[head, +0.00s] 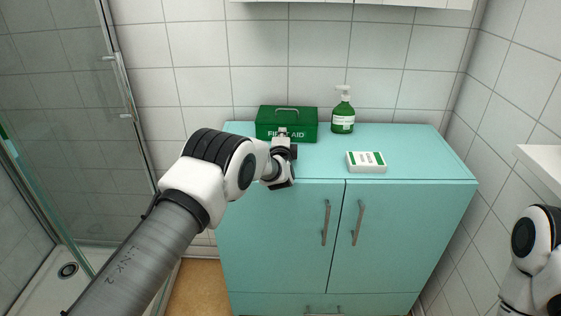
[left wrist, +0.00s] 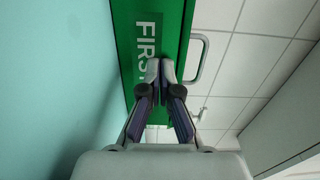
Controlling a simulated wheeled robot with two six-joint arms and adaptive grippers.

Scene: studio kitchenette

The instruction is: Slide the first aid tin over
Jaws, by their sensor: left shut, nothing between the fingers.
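The green first aid tin (head: 268,122) stands at the back left of the turquoise cabinet top, with a handle on its lid and white lettering on its front. My left gripper (head: 283,134) is shut and empty, right at the tin's front face. In the left wrist view the tin (left wrist: 118,50) fills the upper middle, and the shut fingertips of my left gripper (left wrist: 160,68) overlap its lettering. I cannot tell whether they touch it. Of my right arm only a part shows at the lower right; its gripper is not in view.
A green pump bottle (head: 343,112) stands just right of the tin at the back. A white and green box (head: 366,162) lies further forward on the cabinet top (head: 420,155). The right part of the top is clear. A tiled wall (head: 320,60) closes the back.

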